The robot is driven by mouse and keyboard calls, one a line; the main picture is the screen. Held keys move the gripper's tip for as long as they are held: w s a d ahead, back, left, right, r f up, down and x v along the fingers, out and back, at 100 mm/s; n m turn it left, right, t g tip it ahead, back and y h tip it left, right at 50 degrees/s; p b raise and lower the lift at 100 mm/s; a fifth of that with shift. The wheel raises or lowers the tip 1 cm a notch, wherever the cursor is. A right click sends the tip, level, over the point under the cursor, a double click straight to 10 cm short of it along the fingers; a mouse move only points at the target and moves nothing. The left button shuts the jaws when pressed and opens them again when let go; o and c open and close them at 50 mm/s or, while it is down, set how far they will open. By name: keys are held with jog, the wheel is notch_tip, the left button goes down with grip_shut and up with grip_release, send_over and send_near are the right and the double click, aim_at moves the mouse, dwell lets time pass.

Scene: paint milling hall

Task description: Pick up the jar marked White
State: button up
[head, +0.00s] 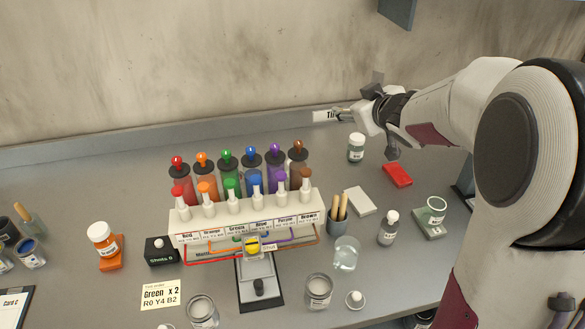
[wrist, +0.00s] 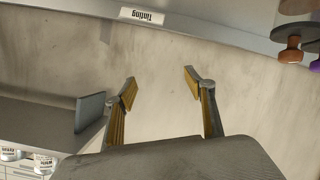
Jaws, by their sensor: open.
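My gripper (head: 345,113) is raised above the back of the bench, near the wall, at the right of the bottle rack. In the wrist view my gripper (wrist: 160,82) is open, with nothing between its two yellow-lined fingers. I cannot pick out a jar whose label clearly reads White. Two pale jars with dark print, a left one (wrist: 10,154) and a right one (wrist: 43,162), show at the lower left of the wrist view, too small to read. In the head view, clear open jars stand at the front, one left (head: 203,312) and one right (head: 318,292).
A rack (head: 245,215) of colored dispensers stands mid-bench. A grey bottle (head: 388,229), glass beaker (head: 345,254) and red block (head: 397,175) are at the right. A Tinting sign (wrist: 142,16) is close.

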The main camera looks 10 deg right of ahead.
jog(key=w+a+f+n+y, duration=0.25)
jog(key=w+f+y, duration=0.2)
jog(key=f, duration=0.35)
jog(key=s+f+n+g+y, duration=0.1)
jog(key=f+g+y, duration=0.1)
jog(key=f, duration=0.3)
jog(key=s+a+f+n+g+y, duration=0.1)
jog(key=s+f+g+y, duration=0.1)
jog(key=f, duration=0.3)
jog(key=shift+s+a+f+y, duration=0.25)
jog(key=shift+f+y, duration=0.1)
jog(key=shift+y, duration=0.5)
jog(key=shift+w+a+n, duration=0.1)
jog(key=shift+n, duration=0.15)
jog(key=shift+x, duration=2.9)
jog(key=shift+x, duration=3)
jog(key=shift+f, duration=0.1)
jog(key=shift+c, duration=0.3)
jog(key=c, duration=1.3)
